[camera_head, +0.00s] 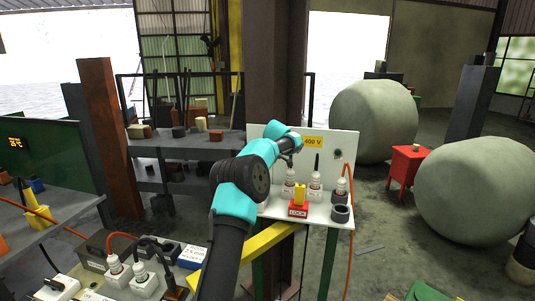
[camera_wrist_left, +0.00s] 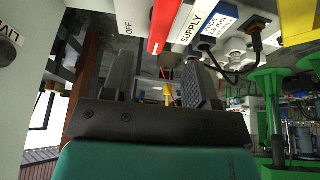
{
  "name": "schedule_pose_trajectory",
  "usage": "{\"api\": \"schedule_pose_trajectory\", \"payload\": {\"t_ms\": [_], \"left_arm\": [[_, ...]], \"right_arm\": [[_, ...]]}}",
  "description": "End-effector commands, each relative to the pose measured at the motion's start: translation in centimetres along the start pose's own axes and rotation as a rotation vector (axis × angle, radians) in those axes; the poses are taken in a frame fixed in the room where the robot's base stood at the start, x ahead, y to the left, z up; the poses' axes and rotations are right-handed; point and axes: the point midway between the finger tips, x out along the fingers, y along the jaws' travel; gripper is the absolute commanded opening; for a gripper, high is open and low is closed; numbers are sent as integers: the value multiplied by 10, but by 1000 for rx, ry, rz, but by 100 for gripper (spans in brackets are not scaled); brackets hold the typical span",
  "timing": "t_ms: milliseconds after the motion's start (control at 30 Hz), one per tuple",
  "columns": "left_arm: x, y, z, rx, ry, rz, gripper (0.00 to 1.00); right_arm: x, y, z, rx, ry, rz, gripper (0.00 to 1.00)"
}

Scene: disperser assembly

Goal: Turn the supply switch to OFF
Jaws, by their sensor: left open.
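The supply switch shows in the left wrist view as a red handle (camera_wrist_left: 165,22) with a pale tip, at the top edge of the picture. The word OFF stands on a white face to its left and a SUPPLY label (camera_wrist_left: 190,24) to its right. My left gripper (camera_wrist_left: 158,62) is open, with the red handle just beyond the gap between its fingers and nothing gripped. I cannot tell whether a finger touches the handle. In the head view my teal and black arm reaches the white panel (camera_head: 345,145); its jaws and the switch are hidden there. My right gripper is in neither view.
Several white connectors (camera_head: 315,183) and a red LOCK block (camera_head: 298,211) stand on the panel's shelf. An orange cable (camera_head: 350,250) hangs at its right. Cabled boxes (camera_head: 150,284) stand at lower left. A blue-labelled device (camera_wrist_left: 219,20) sits beside the switch.

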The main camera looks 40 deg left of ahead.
Motion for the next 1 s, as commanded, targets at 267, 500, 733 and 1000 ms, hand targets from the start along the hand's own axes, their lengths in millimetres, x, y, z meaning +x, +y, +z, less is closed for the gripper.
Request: {"api": "schedule_pose_trajectory", "payload": {"t_ms": [267,500,733,1000], "left_arm": [[-52,1,1,0,-1,2,53],[-81,1,1,0,-1,1,53],[-94,0,0,0,-1,0,53],[-95,0,0,0,-1,-2,53]], "right_arm": [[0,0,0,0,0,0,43],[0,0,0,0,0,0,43],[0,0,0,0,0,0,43],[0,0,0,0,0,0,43]]}}
